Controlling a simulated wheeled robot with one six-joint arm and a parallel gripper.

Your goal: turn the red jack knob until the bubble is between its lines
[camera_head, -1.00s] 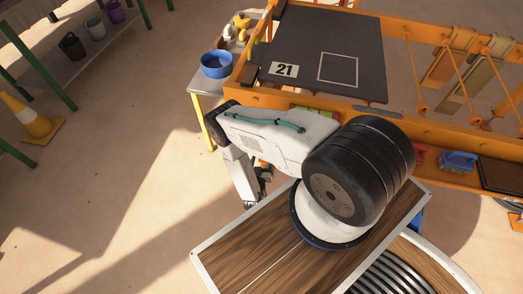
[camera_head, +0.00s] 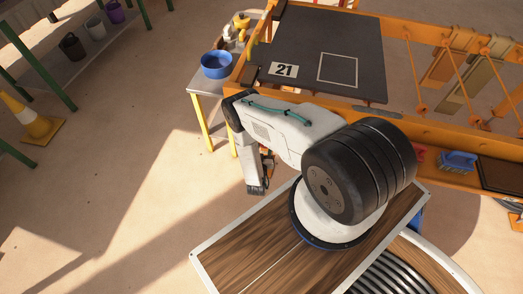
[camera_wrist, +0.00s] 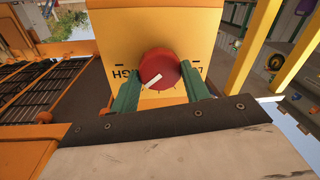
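The red jack knob (camera_wrist: 160,68) shows in the wrist view, with a white pointer line aimed down and left. It sits on a yellow-orange panel (camera_wrist: 115,25) with upside-down lettering on both sides and tick marks below. My gripper (camera_wrist: 162,78) has its two green fingers on the left and right of the knob, spread about its width. I cannot tell whether they touch it. In the head view, my wrist hangs down at the near left corner of the orange press frame (camera_head: 300,102), and the knob is not visible. No bubble or its lines can be made out.
A dark plate marked 21 (camera_head: 345,45) lies on the press. A grey side table (camera_head: 203,83) bears a blue bowl (camera_head: 216,65). A traffic cone (camera_head: 35,122) stands on the floor at left. A blue brush (camera_head: 457,160) lies on the frame's front ledge.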

